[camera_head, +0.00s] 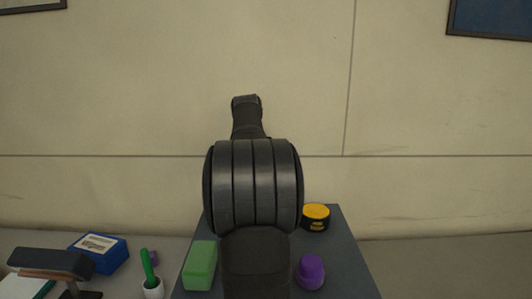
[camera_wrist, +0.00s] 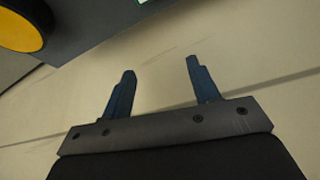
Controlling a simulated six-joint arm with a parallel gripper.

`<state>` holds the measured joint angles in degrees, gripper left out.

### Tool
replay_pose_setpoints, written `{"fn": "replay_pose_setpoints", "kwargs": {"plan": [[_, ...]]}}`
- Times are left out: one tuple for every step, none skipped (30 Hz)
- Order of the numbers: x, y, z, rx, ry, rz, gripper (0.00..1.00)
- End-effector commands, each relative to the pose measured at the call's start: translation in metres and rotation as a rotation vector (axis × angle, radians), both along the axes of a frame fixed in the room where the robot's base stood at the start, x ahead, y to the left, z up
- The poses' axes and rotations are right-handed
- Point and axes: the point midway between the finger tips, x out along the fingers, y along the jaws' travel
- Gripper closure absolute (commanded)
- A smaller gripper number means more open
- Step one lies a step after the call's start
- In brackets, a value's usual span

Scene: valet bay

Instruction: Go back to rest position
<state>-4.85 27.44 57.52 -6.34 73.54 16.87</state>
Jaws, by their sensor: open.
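My arm stands in the middle of the head view, in front of the wall, and hides the centre of the dark board. My gripper (camera_wrist: 158,80) shows in the wrist view with its two blue fingers apart and nothing between them. The pale wall is behind the fingers. In the head view the gripper's fingers cannot be made out.
The dark board (camera_head: 347,270) bears a green block (camera_head: 200,265), a purple piece (camera_head: 311,272) and a yellow-topped black tin (camera_head: 316,217). A blue box (camera_head: 99,252), a white cup (camera_head: 153,289) with a green item and a dark-topped stand (camera_head: 52,263) are left. The right side is clear.

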Motion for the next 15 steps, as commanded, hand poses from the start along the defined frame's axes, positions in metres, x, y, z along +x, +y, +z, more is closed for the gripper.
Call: {"fn": "replay_pose_setpoints", "kwargs": {"plan": [[-0.001, -0.008, 0.000, 0.000, 0.000, -0.013, 0.45], [-0.001, -0.012, 0.000, -0.001, 0.000, -0.020, 0.45], [-0.001, -0.016, 0.000, -0.001, 0.000, -0.027, 0.45], [-0.001, -0.019, 0.000, -0.001, 0.000, -0.033, 0.45], [-0.002, -0.022, 0.000, 0.000, 0.000, -0.037, 0.45], [-0.002, -0.025, 0.000, 0.000, 0.000, -0.041, 0.45], [-0.002, -0.026, 0.000, 0.000, 0.000, -0.043, 0.45], [-0.002, -0.027, 0.000, -0.001, 0.000, -0.046, 0.45], [-0.002, -0.028, 0.000, -0.001, 0.000, -0.048, 0.45], [-0.002, -0.029, 0.000, 0.000, 0.000, -0.049, 0.45], [-0.003, -0.030, 0.000, 0.000, 0.000, -0.050, 0.45], [-0.003, -0.030, 0.000, -0.001, 0.000, -0.051, 0.45], [-0.003, -0.030, 0.000, -0.001, 0.000, -0.051, 0.45], [-0.003, -0.030, 0.000, -0.001, 0.000, -0.051, 0.45], [-0.003, -0.030, 0.000, -0.001, 0.000, -0.050, 0.45]]}}
